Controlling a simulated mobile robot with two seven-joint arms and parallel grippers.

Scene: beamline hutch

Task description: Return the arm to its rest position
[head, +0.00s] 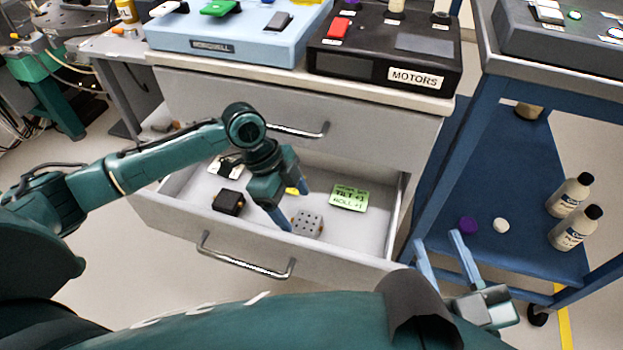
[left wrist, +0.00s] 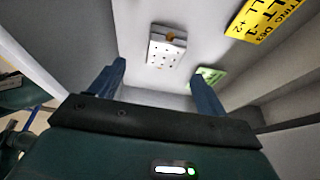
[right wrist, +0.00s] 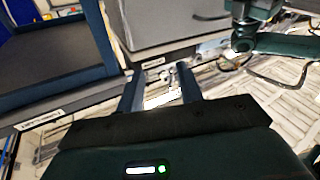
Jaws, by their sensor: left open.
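My left arm reaches from the left over an open drawer (head: 215,235). My left gripper (head: 290,204) is open and points down into the drawer, with nothing between its fingers. A grey perforated block (head: 307,223) lies on the drawer floor just right of its fingertips. In the left wrist view the block (left wrist: 166,50) shows beyond the two spread fingers, apart from them. My right gripper (head: 438,240) is open and empty, low at the right in front of the blue cart. Its spread fingers also show in the right wrist view (right wrist: 160,85).
The drawer also holds a green card (head: 349,197), a black box (head: 228,202) and a partly hidden yellow item (head: 297,190). The drawer's walls surround the left gripper. Control boxes, one marked MOTORS (head: 385,50), stand on the countertop above. A blue cart (head: 520,245) with bottles stands right.

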